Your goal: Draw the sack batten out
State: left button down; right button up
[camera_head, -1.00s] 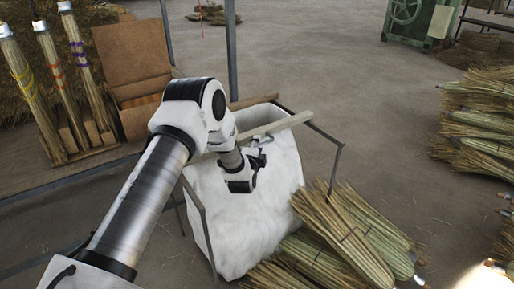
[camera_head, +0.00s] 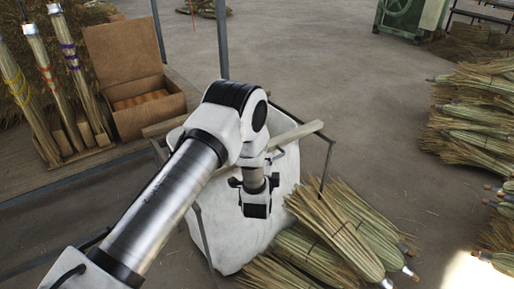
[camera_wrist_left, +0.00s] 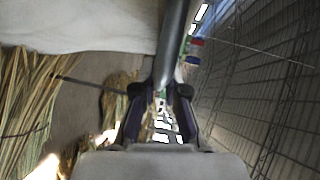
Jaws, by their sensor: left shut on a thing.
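The sack batten (camera_head: 297,134), a pale wooden strip, lies across the top of the white sack (camera_head: 286,183). Its right end sticks out past the sack mouth; my arm hides its left part. My left gripper (camera_head: 277,154) is at the batten, below my wrist, with its fingertips small and partly hidden in the head view. In the left wrist view the fingers (camera_wrist_left: 160,101) are closed around a dark, shaded bar (camera_wrist_left: 176,42), which I take for the batten. The sack (camera_wrist_left: 80,25) shows there at upper left. My right gripper is out of view.
A thin metal frame (camera_head: 327,163) stands around the sack. Straw bundles (camera_head: 335,225) lie against its right front, and more (camera_head: 475,120) are piled at far right. An open cardboard box (camera_head: 150,105) and upright brooms (camera_head: 35,95) stand at left.

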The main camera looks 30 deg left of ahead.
pick_arm(q)
jog(key=d, duration=0.1)
jog(key=s+d, duration=0.1)
jog(key=d, duration=0.1)
jog(key=s+d, duration=0.1)
jog(key=shift+d+p, duration=0.35)
jog(key=shift+d, duration=0.05)
jog(key=c, duration=1.2)
grip_release()
jog(key=v, duration=1.2)
